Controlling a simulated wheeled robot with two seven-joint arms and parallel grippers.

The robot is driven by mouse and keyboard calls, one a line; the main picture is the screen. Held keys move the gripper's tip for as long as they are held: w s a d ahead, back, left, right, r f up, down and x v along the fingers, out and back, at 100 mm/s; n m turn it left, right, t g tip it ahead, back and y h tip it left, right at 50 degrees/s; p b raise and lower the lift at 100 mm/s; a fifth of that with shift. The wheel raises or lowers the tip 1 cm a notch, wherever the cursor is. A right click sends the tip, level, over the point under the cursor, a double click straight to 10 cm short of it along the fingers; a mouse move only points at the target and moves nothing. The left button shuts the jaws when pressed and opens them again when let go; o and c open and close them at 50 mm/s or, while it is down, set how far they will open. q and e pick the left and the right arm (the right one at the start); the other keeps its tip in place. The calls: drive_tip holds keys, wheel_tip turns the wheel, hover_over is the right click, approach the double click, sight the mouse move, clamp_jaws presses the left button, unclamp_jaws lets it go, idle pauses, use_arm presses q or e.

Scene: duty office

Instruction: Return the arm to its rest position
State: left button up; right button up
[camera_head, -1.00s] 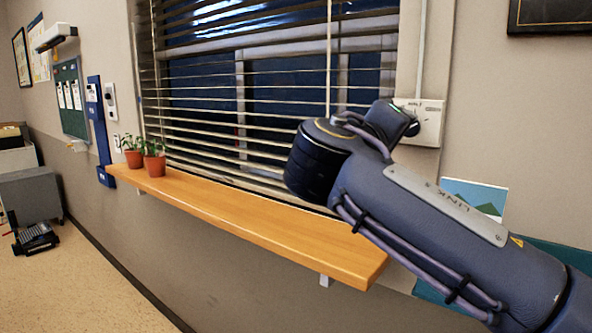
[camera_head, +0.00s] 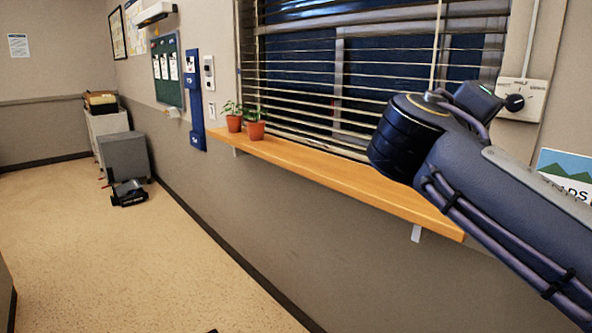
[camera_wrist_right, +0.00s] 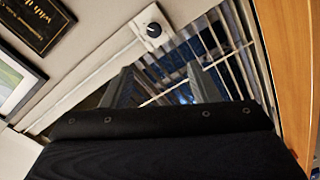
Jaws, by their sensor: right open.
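My right arm (camera_head: 470,165) comes in from the right in the head view, raised in front of the window, with its dark rounded joint over the wooden shelf (camera_head: 340,185). The shelf edge (camera_wrist_right: 293,60) runs down the right side of that view. My left gripper is in neither view.
Two potted plants (camera_head: 255,125) stand at the shelf's far end. A white control box (camera_head: 522,98) and a poster (camera_head: 566,172) are on the wall at right. A grey cabinet (camera_head: 125,155) and a black device (camera_head: 128,193) sit at far left. The floor between is clear.

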drive_tip(key=s+d+f+n+g+y, duration=0.1)
drive_tip(key=s+d+f+g+y, duration=0.2)
drive_tip(key=f, duration=0.8)
drive_tip(key=s+d+f+n+g+y, duration=0.1)
drive_tip(key=s+d+f+y, duration=0.25)
drive_tip(key=f, duration=0.75)
drive_tip(key=s+a+f+m+g+y, duration=0.1)
drive_tip(key=s+a+f+m+y, duration=0.3)
drive_tip(key=s+f, duration=0.5)
drive_tip(key=s+a+f+m+g+y, duration=0.1)
drive_tip(key=s+a+f+m+y, duration=0.1)
drive_tip(key=s+a+f+y, duration=0.7)
use_arm(q)
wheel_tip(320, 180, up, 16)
drive_tip(key=p, duration=1.6)
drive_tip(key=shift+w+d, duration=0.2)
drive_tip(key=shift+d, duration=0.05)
use_arm(e)
wheel_tip(320, 180, up, 14)
drive_tip(key=w+d+h, duration=0.1)
drive_tip(key=h, duration=0.1)
drive_tip(key=shift+w+d, duration=0.2)
drive_tip(key=shift+w, duration=0.1)
